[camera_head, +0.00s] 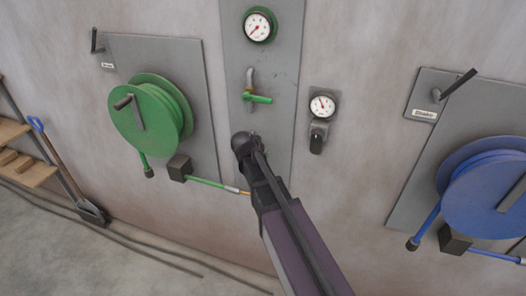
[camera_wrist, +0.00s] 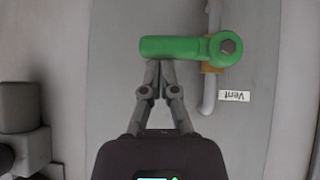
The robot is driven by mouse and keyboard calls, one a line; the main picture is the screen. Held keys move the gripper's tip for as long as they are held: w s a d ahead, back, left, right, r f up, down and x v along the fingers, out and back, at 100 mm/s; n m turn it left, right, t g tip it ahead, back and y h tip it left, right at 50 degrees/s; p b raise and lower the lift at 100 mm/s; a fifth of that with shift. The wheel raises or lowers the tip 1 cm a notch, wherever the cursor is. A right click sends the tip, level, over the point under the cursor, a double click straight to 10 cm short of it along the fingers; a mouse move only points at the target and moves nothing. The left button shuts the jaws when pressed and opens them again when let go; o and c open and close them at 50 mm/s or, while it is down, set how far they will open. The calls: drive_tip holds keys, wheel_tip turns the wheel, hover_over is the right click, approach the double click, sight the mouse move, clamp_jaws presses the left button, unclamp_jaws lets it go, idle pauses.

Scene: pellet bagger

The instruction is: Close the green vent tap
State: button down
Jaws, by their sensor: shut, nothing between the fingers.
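The green vent tap (camera_head: 257,98) is on the grey wall panel, on a short brass and grey pipe. Its lever lies crosswise to the pipe, pointing right in the head view. In the wrist view the green lever (camera_wrist: 172,48) points left from its bolt, with a "Vent" label (camera_wrist: 234,96) beside the pipe. My gripper (camera_wrist: 159,64) is shut and empty, its fingertips at the lever's edge around mid-length; I cannot tell whether they touch it. In the head view my gripper (camera_head: 241,141) shows dark below the tap, its fingers not clear.
A round gauge (camera_head: 259,25) is above the tap. A smaller gauge with a black knob (camera_head: 318,136) is to the right. A green hose reel (camera_head: 150,118) is on the left, a blue reel (camera_head: 487,190) on the right. A shovel (camera_head: 92,211) leans at the far left.

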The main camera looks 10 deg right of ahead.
drive_tip(key=shift+r, duration=0.25)
drive_tip(key=shift+r+p, duration=0.55)
drive_tip(key=shift+p, duration=0.25)
drive_tip(key=shift+r, duration=0.2)
drive_tip(key=w+d+r+p+v, duration=0.1)
drive_tip(key=p+v, duration=1)
drive_tip(key=v, duration=0.1)
drive_tip(key=shift+r, duration=0.6)
idle(0.4)
drive_tip(key=s+d+f+n+g+y+b, duration=0.2)
drive_tip(key=s+d+f+g+b, duration=0.1)
drive_tip(key=s+f+b, duration=0.5)
drive_tip(key=s+d+f+n+g+y+b, duration=0.3)
drive_tip(key=s+f+b, duration=0.6)
drive_tip(key=f+b, duration=0.6)
wheel_tip(320, 180, down, 6)
drive_tip(key=shift+s+d+r+g, duration=0.25)
drive_tip(key=shift+d+g, duration=0.2)
drive_tip(key=shift+g, duration=0.25)
